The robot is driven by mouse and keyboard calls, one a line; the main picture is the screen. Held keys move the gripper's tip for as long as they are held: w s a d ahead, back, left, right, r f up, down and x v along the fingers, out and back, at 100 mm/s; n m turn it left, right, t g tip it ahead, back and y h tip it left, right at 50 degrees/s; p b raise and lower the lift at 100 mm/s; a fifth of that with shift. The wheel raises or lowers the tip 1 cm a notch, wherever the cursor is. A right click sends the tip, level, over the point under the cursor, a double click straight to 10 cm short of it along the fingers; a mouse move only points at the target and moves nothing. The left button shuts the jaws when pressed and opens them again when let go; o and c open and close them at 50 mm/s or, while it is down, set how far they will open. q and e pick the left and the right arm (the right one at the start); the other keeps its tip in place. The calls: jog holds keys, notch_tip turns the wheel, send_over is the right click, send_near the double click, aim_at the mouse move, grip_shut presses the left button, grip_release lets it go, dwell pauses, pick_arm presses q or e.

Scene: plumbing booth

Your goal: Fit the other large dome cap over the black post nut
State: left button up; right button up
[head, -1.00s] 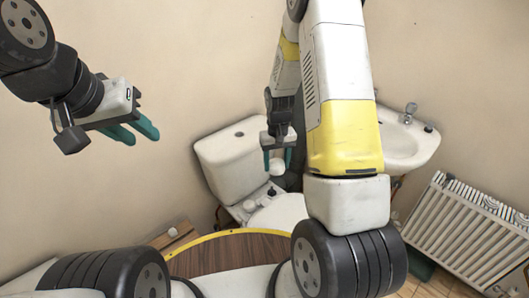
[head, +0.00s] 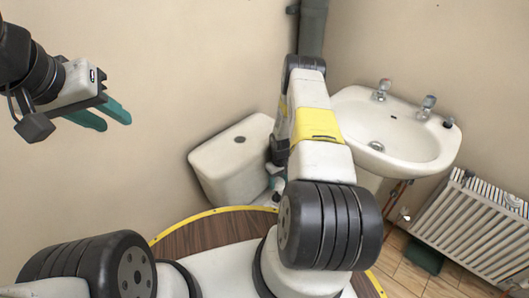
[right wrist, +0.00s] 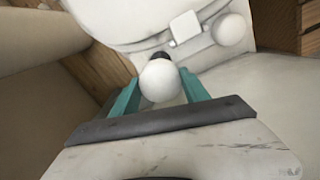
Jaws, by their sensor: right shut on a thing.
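In the right wrist view, my right gripper (right wrist: 160,90) is shut on a white large dome cap (right wrist: 159,78) held between its teal fingers. The black post nut (right wrist: 160,56) shows just beyond the held cap, partly hidden by it; I cannot tell whether they touch. A second white dome cap (right wrist: 229,30) sits to the right on the toilet's back ledge. In the head view, my right arm hides most of the right gripper, by the toilet. My left gripper (head: 113,123) is empty in the air at the left, its teal fingers apart.
The toilet cistern (head: 235,160) stands against the wall beside my right arm. A washbasin (head: 390,130) is on the right, with a white radiator (head: 475,225) below and further right. A wood-topped round surface with a yellow rim (head: 210,232) is in front. Air around my left gripper is clear.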

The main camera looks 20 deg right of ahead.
aim_at(278, 195)
jog(key=shift+f, duration=4.95)
jog(key=shift+c, duration=0.7)
jog(key=shift+s+f, duration=0.1)
jog(key=shift+f, duration=0.2)
grip_shut()
jog(key=shift+s, duration=0.1)
jog(key=o, duration=1.5)
grip_release()
jog(key=shift+o, duration=0.2)
